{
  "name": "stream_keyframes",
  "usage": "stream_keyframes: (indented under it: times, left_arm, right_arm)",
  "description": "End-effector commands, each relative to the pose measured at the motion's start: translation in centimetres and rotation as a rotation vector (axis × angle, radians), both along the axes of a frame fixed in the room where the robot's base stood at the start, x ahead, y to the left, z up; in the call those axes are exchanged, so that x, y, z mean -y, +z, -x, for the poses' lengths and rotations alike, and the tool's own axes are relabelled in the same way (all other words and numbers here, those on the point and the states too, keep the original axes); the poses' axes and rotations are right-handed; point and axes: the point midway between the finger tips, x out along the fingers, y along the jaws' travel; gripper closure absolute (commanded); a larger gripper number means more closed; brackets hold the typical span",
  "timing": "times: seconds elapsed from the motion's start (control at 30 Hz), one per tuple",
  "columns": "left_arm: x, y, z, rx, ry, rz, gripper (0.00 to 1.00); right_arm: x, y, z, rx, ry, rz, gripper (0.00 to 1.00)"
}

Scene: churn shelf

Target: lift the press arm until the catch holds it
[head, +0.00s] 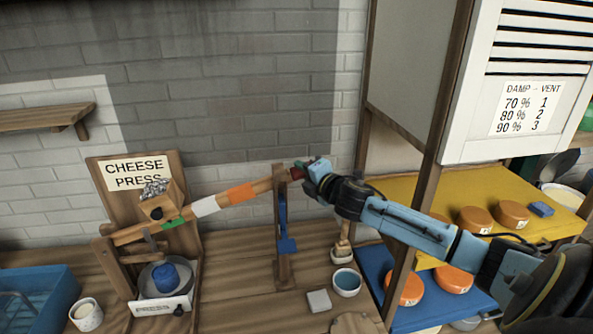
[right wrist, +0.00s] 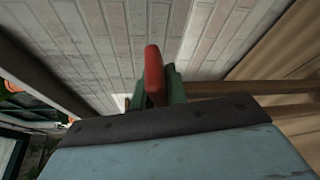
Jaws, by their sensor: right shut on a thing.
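The press arm (head: 222,202) is a wooden lever with green, white and orange bands. It slopes up to the right from the cheese press (head: 135,195) and meets the upright post (head: 281,262) near its top. My right gripper (head: 306,172) is shut on the red grip at the arm's right end. The red grip (right wrist: 154,75) stands between the green fingers in the right wrist view. A blue catch (head: 286,243) is on the post, below the arm; I cannot tell whether it bears the arm. My left gripper is out of view.
A white cup (head: 86,315), a blue-filled bowl (head: 347,283) and a pale block (head: 319,300) stand on the wooden counter (head: 235,290). A blue crate (head: 38,300) is at the left. Right, shelves (head: 440,200) hold orange cheeses behind a wooden upright (head: 420,150).

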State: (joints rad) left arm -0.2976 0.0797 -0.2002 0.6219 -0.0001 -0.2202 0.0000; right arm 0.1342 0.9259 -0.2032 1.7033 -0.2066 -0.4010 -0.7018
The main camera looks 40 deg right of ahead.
Motion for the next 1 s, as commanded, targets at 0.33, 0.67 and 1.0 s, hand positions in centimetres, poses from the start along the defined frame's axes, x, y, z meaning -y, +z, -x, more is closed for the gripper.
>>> stream_keyframes:
  times: [0.33, 0.67, 1.0]
  left_arm:
    - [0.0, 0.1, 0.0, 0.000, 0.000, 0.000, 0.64]
    - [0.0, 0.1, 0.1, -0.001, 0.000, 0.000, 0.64]
    - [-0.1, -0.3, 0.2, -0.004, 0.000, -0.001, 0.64]
  right_arm:
    - [0.2, 0.3, 0.0, 0.003, -0.005, 0.004, 1.00]
    - [0.2, 0.3, 0.0, 0.004, -0.004, 0.003, 0.64]
    - [0.0, 0.3, 1.4, 0.002, -0.002, 0.005, 0.64]
